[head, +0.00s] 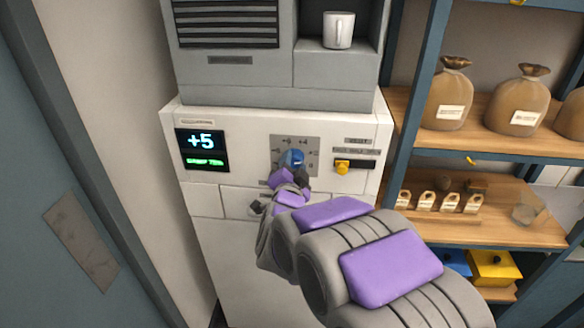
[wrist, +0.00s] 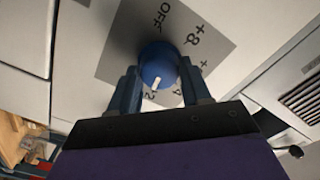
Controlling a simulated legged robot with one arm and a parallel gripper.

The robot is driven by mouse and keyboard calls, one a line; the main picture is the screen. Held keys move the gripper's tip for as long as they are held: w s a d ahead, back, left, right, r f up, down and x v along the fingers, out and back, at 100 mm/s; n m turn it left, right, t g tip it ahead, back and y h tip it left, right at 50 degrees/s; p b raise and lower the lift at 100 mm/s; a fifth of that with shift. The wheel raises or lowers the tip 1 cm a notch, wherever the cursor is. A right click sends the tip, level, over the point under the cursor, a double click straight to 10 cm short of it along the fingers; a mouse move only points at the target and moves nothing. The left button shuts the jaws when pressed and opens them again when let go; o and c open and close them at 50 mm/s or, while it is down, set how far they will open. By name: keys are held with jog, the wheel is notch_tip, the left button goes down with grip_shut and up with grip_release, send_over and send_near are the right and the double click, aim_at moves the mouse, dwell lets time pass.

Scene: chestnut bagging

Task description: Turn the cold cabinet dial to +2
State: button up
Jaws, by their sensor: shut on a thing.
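The blue dial (head: 293,158) sits on a grey scale plate (head: 312,146) on the front of the white cold cabinet (head: 240,150). In the wrist view, the dial (wrist: 158,64) is between the two fingers of my gripper (wrist: 159,80), which is shut on it. Its white pointer mark points down, close to the 2 on the scale plate (wrist: 112,58); OFF and +8 show above and beside it. Some scale marks are hidden by the fingers. The cabinet display (head: 202,150) reads +5 with small green text below. My gripper (head: 291,178) shows partly in the head view.
A yellow knob or latch (head: 342,167) is right of the dial. A grey unit with a white mug (head: 339,30) stands on the cabinet. At right, a shelf (head: 500,136) holds sacks (head: 449,94) and small tagged bags. A blue-grey panel (head: 60,200) stands at left.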

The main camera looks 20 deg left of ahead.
jog(key=shift+r, duration=0.1)
jog(key=o, duration=1)
jog(key=shift+d, duration=0.1)
jog(key=shift+s, duration=0.1)
jog(key=shift+b+v, duration=3.25)
jog(key=shift+v, duration=5.35)
jog(key=shift+f, duration=0.25)
